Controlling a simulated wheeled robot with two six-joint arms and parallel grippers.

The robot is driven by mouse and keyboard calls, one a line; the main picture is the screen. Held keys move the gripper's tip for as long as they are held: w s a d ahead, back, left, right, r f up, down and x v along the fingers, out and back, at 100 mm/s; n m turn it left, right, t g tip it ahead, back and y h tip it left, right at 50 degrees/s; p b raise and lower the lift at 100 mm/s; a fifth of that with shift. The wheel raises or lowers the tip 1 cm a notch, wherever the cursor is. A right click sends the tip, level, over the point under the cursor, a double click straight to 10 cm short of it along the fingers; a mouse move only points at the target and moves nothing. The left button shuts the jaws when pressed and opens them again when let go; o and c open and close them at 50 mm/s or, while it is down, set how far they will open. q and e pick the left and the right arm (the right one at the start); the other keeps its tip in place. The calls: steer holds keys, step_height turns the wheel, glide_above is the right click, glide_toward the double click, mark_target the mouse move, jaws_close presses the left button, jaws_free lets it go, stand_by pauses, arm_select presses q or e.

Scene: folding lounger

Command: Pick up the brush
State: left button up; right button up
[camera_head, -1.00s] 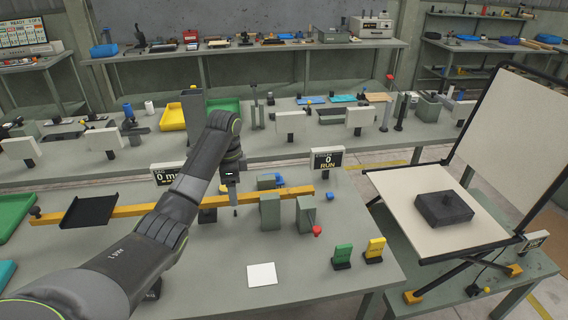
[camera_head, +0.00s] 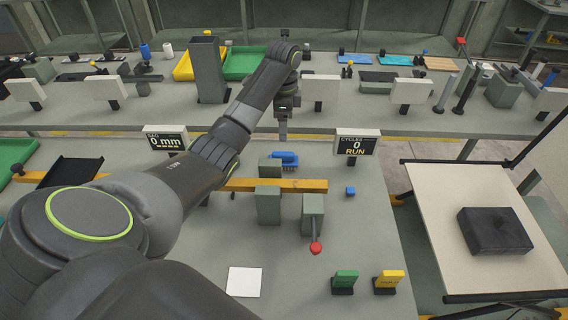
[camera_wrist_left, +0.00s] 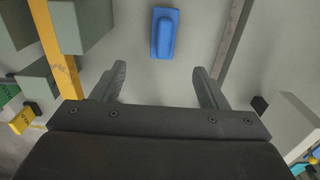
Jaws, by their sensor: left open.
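The brush appears to be the blue block-like piece with a raised grip (camera_head: 286,160), lying on the grey workbench (camera_head: 375,235) just behind the yellow bar. My left gripper (camera_head: 283,136) hangs pointing down above and just behind it in the head view. In the left wrist view the blue brush (camera_wrist_left: 165,34) lies ahead of my left gripper (camera_wrist_left: 162,86), roughly centred between the open fingers and apart from them. Nothing is between the fingers. Its bristles are hidden. My right gripper is in neither view.
The yellow bar (camera_head: 240,185) crosses the bench, with grey blocks (camera_head: 268,205) in front. A red-knobbed lever (camera_head: 316,247) stands nearer. A cycles display (camera_head: 356,142) stands right of the gripper. The lounger (camera_head: 465,205) carries a dark block (camera_head: 495,231).

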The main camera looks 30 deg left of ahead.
mark_target(283, 153)
arm_select(q)
step_height(283, 153, down, 8)
steer(key=b, duration=0.6)
steer(key=shift+w+f, duration=0.1)
steer(key=shift+w, duration=0.05)
steer(key=shift+f, duration=0.85)
steer(key=shift+w+a+f+p, duration=0.15)
steer(key=shift+f+p, duration=0.1)
steer(key=shift+f, duration=1.1)
steer(key=shift+a+f+p, duration=0.1)
steer(key=shift+f+p, duration=0.1)
steer(key=shift+f, duration=1.1)
steer(key=c, duration=1.1)
step_height(283, 153, up, 9)
steer(key=shift+r, duration=0.1)
steer(key=shift+r+p, duration=0.3)
steer(key=shift+r, duration=0.2)
steer(key=o, duration=0.5)
steer(key=c, duration=0.4)
